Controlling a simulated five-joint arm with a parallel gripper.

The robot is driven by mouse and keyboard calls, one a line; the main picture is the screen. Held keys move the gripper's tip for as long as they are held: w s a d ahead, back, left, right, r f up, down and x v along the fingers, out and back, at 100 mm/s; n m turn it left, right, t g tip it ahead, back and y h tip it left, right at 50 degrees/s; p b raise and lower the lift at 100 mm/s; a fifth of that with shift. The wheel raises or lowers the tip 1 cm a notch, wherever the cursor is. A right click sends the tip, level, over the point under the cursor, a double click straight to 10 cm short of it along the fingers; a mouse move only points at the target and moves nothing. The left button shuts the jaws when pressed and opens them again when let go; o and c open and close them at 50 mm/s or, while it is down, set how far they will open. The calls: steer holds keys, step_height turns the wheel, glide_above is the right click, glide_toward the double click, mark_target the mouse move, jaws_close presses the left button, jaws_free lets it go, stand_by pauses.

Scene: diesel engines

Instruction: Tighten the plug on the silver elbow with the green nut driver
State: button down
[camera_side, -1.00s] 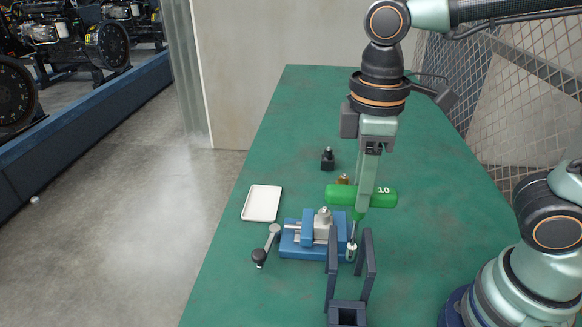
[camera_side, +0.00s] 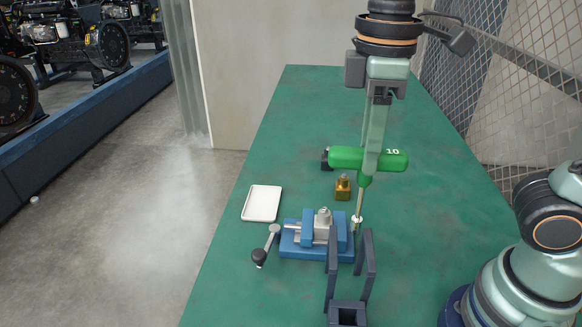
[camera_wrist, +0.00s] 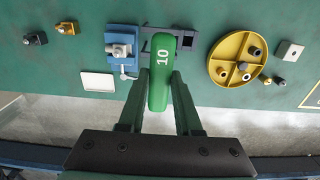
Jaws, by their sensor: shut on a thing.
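My gripper (camera_side: 371,168) is shut on the green handle of the nut driver (camera_side: 395,160), marked 10. The handle lies crosswise in the jaws and the thin shaft hangs down. Its pale socket end is just right of the blue vise, in front of or behind its edge; I cannot tell which. In the wrist view the green handle (camera_wrist: 162,72) sits between my fingers. The silver elbow (camera_side: 322,223) is clamped in the blue vise (camera_side: 301,247), with a small piece on top that looks like the plug. The elbow also shows in the wrist view (camera_wrist: 120,50).
A dark upright rack (camera_side: 347,312) stands in front of the vise. A white tray (camera_side: 262,204) lies behind left. A brass part (camera_side: 343,188) and a black part (camera_wrist: 36,39) stand farther back. The wrist view shows a yellow round holder (camera_wrist: 228,77) and a grey block (camera_wrist: 290,50).

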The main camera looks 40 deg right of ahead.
steer(key=shift+w, duration=0.1)
steer(key=w+d+r, duration=0.3)
steer(key=w+d, duration=0.2)
steer(key=w, duration=0.6)
step_height(320, 180, down, 8)
steer(key=shift+w+r, duration=0.15)
steer(key=shift+w, duration=0.05)
stand_by(0.5)
steer(key=shift+d+f, duration=0.1)
steer(key=shift+f, duration=0.85)
stand_by(1.4)
